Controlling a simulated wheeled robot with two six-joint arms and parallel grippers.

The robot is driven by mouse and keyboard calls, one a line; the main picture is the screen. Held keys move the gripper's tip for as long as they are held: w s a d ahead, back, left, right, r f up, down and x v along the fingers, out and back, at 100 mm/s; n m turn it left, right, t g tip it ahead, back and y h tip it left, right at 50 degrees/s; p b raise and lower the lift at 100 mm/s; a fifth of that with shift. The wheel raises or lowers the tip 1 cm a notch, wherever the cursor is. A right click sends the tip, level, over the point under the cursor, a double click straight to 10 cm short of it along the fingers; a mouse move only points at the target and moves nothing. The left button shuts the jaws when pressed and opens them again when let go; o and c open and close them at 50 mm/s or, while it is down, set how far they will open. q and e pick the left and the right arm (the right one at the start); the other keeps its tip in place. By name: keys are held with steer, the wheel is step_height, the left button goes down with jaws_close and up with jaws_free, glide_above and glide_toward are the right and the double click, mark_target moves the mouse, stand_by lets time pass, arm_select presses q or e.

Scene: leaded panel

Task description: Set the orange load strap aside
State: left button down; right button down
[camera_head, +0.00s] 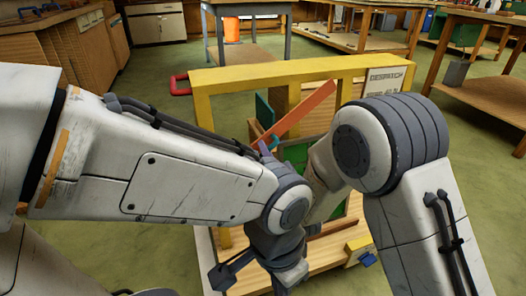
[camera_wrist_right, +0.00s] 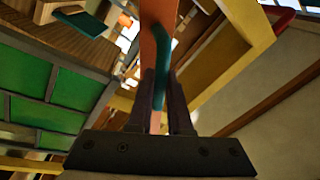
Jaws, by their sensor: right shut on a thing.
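The orange load strap (camera_head: 305,108) runs diagonally across the front of the yellow frame (camera_head: 270,72), its upper end toward the right. A teal curved handle or hook (camera_wrist_right: 161,70) lies along the strap (camera_wrist_right: 154,20) in the right wrist view. My right gripper (camera_wrist_right: 162,105) is shut on this teal part. In the head view the tips of my right gripper (camera_head: 264,147) show at the strap's lower end, the rest hidden behind my left arm. The panel with green panes (camera_wrist_right: 45,112) stands beside the gripper. My left arm bends down in front; its fingertips are not seen.
A white sign (camera_head: 388,80) is on the frame's right side. Benches stand behind and at right (camera_head: 485,95). A wooden cabinet (camera_head: 45,50) is at left. Green floor is open between them.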

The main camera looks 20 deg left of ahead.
steer(key=c, duration=0.8)
jaws_free()
steer(key=shift+c, duration=0.2)
steer(key=p+v, duration=0.2)
steer(key=v, duration=0.8)
steer(key=shift+s+d, duration=0.15)
steer(key=shift+s, duration=0.1)
steer(key=shift+w, duration=0.1)
